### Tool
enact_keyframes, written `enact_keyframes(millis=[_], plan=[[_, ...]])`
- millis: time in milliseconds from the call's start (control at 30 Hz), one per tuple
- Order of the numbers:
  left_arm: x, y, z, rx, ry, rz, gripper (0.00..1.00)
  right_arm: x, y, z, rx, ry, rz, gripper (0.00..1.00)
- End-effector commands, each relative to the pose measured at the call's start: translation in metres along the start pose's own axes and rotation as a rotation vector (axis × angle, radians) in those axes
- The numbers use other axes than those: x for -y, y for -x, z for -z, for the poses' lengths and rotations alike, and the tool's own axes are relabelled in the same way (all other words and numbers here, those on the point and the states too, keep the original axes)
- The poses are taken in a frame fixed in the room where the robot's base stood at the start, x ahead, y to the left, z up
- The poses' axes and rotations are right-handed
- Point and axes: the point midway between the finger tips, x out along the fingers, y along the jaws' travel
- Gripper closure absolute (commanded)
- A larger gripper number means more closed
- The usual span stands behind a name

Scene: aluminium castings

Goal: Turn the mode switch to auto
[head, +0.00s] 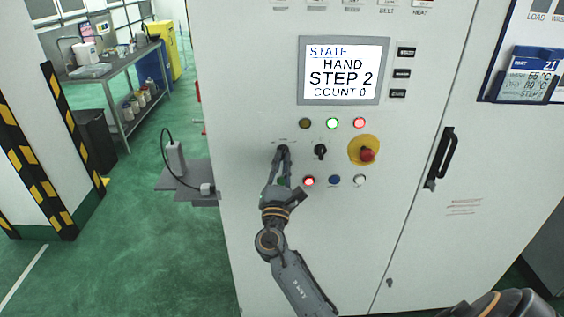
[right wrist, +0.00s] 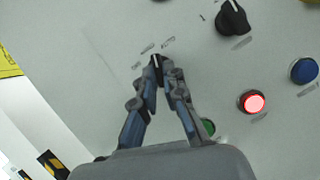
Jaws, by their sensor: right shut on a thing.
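A small black rotary switch (right wrist: 156,64) on the grey cabinet front sits between the fingertips of my right gripper (right wrist: 157,76). The gripper is shut on it. In the head view my right gripper (head: 283,152) reaches up from below and its fingers mostly hide this switch. The labels beside it are too small to read, so I take it as the mode switch from the grip alone. A second black rotary knob (head: 320,151) is just to the right, apart from the fingers; it also shows in the right wrist view (right wrist: 233,17). The display (head: 343,72) reads STATE HAND, STEP 2, COUNT 0. My left gripper is not in view.
A red emergency button on a yellow plate (head: 366,154) is further right. Lit red (head: 309,181), blue (head: 334,180) and white (head: 359,180) buttons lie below the knobs, close to my right gripper. Three lamps (head: 332,123) sit above. A door handle (head: 440,158) is at right.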

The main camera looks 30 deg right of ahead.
Motion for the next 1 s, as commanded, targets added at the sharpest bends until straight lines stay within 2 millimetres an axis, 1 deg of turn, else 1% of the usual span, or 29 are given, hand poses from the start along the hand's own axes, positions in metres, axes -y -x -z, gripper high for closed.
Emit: enact_keyframes(millis=[67,167,300,400,567,833,867,900,967,1000], plan=[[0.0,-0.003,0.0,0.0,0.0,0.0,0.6,0.0,0.0,-0.001,0.004,-0.011,0.004,1.0],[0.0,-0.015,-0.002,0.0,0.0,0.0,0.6,0.0,0.001,0.003,0.005,-0.072,0.029,1.0],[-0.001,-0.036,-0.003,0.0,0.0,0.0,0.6,-0.001,0.001,0.003,0.007,-0.226,0.092,1.0],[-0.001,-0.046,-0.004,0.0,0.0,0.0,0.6,-0.003,0.001,0.001,0.006,-0.332,0.136,1.0],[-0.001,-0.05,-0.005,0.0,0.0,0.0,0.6,-0.005,-0.001,-0.002,0.005,-0.422,0.174,1.0],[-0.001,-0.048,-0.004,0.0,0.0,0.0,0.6,-0.005,-0.002,-0.004,0.004,-0.425,0.174,1.0],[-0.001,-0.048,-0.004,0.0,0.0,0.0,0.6,-0.005,-0.002,-0.004,0.004,-0.425,0.174,0.86],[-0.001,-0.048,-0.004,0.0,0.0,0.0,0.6,-0.005,-0.002,-0.004,0.004,-0.425,0.174,0.78],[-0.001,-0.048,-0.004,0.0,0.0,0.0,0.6,-0.005,-0.002,-0.003,0.004,-0.424,0.174,0.67],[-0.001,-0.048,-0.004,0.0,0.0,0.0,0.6,-0.005,-0.002,-0.003,0.004,-0.424,0.174,0.67]])
